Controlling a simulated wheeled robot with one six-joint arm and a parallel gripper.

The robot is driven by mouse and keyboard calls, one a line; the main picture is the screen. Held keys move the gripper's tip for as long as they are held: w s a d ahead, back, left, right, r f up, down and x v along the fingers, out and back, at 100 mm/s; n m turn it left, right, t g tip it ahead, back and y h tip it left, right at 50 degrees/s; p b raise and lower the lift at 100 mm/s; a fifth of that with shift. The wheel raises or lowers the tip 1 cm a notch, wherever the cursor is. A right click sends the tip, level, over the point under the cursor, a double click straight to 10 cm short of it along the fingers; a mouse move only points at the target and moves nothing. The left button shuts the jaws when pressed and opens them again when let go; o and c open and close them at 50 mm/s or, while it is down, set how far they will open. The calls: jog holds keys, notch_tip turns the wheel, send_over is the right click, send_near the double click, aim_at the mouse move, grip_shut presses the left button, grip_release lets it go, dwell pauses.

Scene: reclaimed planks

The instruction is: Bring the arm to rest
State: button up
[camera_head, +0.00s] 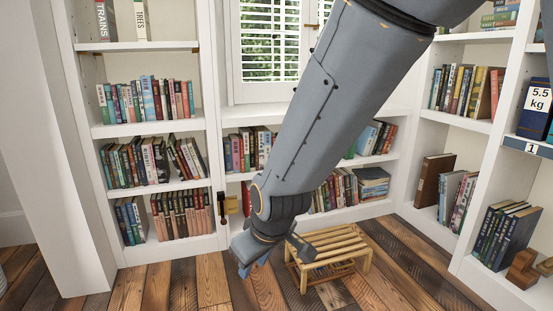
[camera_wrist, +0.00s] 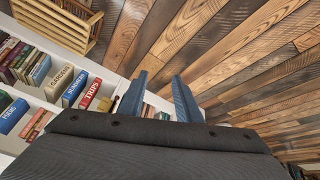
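My arm reaches down from the upper right across the middle of the head view. My gripper (camera_head: 250,262) hangs low over the plank floor, pointing down, left of a small wooden slatted stool. In the wrist view, the two blue-grey fingers of my gripper (camera_wrist: 158,97) stand apart with a clear gap between them. Nothing shows between the fingers. The gripper is open and empty.
The wooden stool (camera_head: 335,249) stands close to my gripper and also shows in the wrist view (camera_wrist: 55,22). White bookshelves (camera_head: 165,188) full of books line the walls. A blue box marked 5.5 kg (camera_head: 536,108) sits at right. Plank floor (camera_head: 180,287) is clear at front left.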

jog(key=s+d+r+m+g+p, duration=0.15)
jog(key=s+r, duration=0.35)
jog(key=s, duration=0.6)
jog(key=s+d+r+m+g, duration=0.1)
jog(key=s+d+r+g, duration=0.25)
jog(key=s, duration=0.75)
jog(key=d+r+m+h+p, duration=0.1)
jog(key=d+r+m+p, duration=0.1)
jog(key=d+r+p, duration=0.4)
jog(key=d+r+m+p, duration=0.2)
jog(key=d+r+p, duration=0.5)
jog(key=r+p, duration=0.6)
jog(key=d+r+m+h+p, duration=0.1)
jog(key=d+r+p, duration=0.5)
jog(key=p, duration=1.2)
notch_tip(320, 180, up, 4)
jog(key=shift+s+d+f+m+t+h, duration=0.1)
jog(key=shift+s+d+m+t+h, duration=0.15)
jog(key=shift+m, duration=0.5)
